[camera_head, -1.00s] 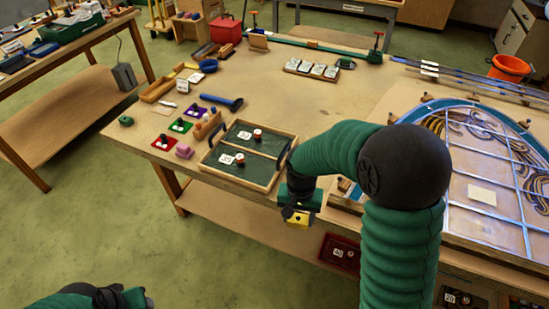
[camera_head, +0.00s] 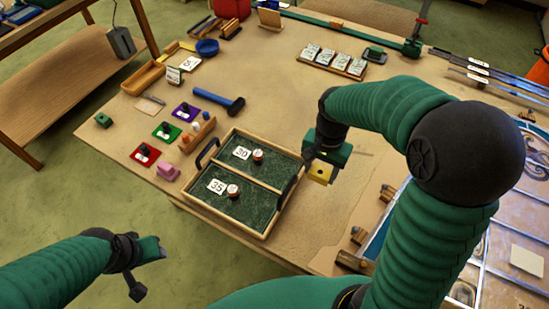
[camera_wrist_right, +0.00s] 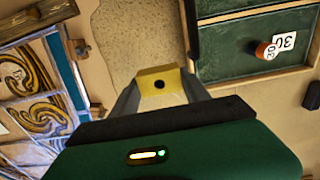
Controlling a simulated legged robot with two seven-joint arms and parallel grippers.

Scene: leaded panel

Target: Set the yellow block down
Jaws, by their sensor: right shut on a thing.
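The yellow block (camera_head: 321,173) has a dark round spot on its face. My right gripper (camera_head: 318,164) is shut on it, just right of the green-lined wooden tray (camera_head: 262,232). In the right wrist view the block (camera_wrist_right: 160,80) sits between the two grey fingers of the gripper (camera_wrist_right: 161,92). Bare bench (camera_wrist_right: 135,35) shows beyond it. The block appears to be held above the bench (camera_head: 325,220); the exact gap is hard to judge. My left gripper (camera_head: 152,250) is at the lower left, over the floor and off the bench; its fingers are not clear.
The tray has two green compartments, each with a number card and a small round piece. The leaded panel (camera_head: 480,262) lies to the right, with small wooden blocks (camera_head: 355,262) along its edge. Bare bench lies between tray and panel.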

